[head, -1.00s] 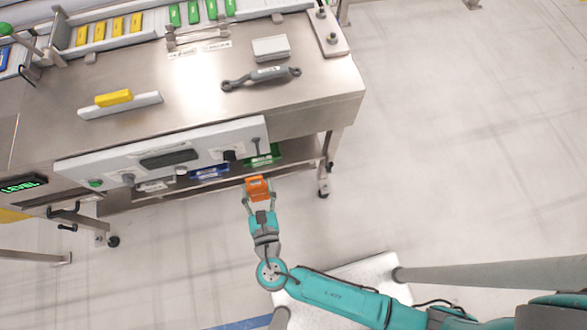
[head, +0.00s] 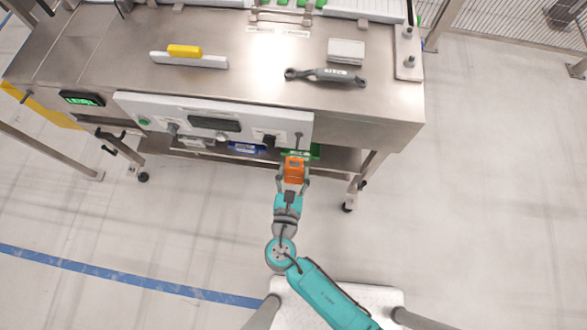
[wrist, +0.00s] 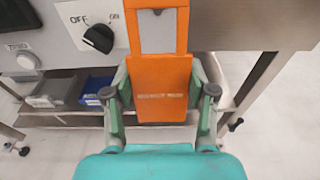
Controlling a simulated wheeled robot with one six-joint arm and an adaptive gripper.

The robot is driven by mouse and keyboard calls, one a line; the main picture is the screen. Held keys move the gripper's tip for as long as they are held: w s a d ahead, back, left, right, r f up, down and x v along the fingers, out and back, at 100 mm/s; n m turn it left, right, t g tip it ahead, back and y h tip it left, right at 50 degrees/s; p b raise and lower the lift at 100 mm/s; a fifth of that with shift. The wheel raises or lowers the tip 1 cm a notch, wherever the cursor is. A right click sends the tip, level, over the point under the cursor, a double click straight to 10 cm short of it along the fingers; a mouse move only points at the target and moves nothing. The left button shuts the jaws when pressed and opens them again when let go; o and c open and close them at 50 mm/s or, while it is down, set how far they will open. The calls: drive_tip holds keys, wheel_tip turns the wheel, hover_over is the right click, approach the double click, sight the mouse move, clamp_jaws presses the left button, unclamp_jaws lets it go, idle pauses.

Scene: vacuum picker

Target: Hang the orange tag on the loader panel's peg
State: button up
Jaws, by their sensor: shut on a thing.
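The orange tag (head: 294,170) is held upright in front of the right end of the pale loader panel (head: 160,109), just below the dark peg (head: 298,139). My gripper (head: 293,181) is shut on the tag's sides. In the wrist view the tag (wrist: 161,75) stands between the fingers of my gripper (wrist: 161,92). Its upper part has a rectangular opening with grey showing through.
A black OFF/ON knob (wrist: 98,39) sits on the panel left of the tag. Blue (head: 247,147) and green (head: 315,151) bins are on the shelf below. A grey wrench-like tool (head: 325,76) and a yellow block (head: 185,50) are on the bench. Floor at right is clear.

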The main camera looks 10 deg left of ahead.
drive_tip(key=w+f, duration=0.1)
drive_tip(key=w, duration=0.5)
drive_tip(key=shift+w+d+f, duration=0.15)
drive_tip(key=shift+w+f, duration=0.05)
drive_tip(key=shift+w, duration=0.15)
idle(0.5)
idle(0.6)
drive_tip(key=o, duration=1.1)
drive_tip(key=s, duration=0.4)
drive_tip(key=s+r, duration=0.1)
drive_tip(key=s, duration=0.7)
drive_tip(key=shift+a+r, duration=0.25)
drive_tip(key=shift+r, duration=0.1)
